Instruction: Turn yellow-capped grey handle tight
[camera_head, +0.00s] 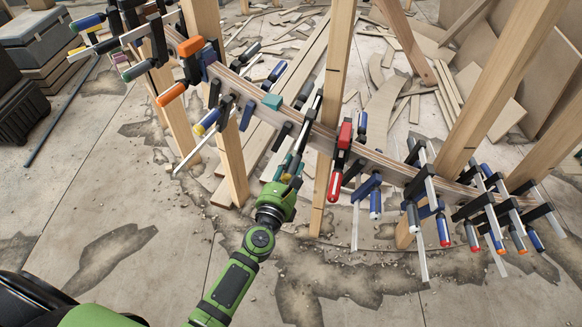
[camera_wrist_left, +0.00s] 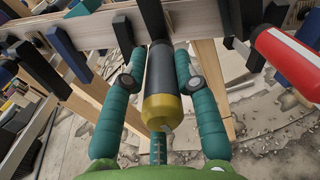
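The grey handle with the yellow cap (camera_wrist_left: 163,95) hangs from a clamp on the curved wooden stringer (camera_wrist_left: 95,25) in the left wrist view. Its yellow end points toward my palm. My left gripper (camera_wrist_left: 157,50) has its two teal fingers on either side of the handle. A narrow gap shows on the left, so the fingers look open around it; contact on the right is hard to tell. In the head view my left gripper (camera_head: 291,175) is just below the stringer's middle, and the handle is mostly hidden there. My right gripper is not in view.
A red clamp (camera_head: 341,160) is close on the right, also in the wrist view (camera_wrist_left: 287,60). Many other clamps line the stringer. Wooden posts (camera_head: 232,150) stand on both sides of my gripper. Bare floor (camera_head: 130,210) is free at the front left.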

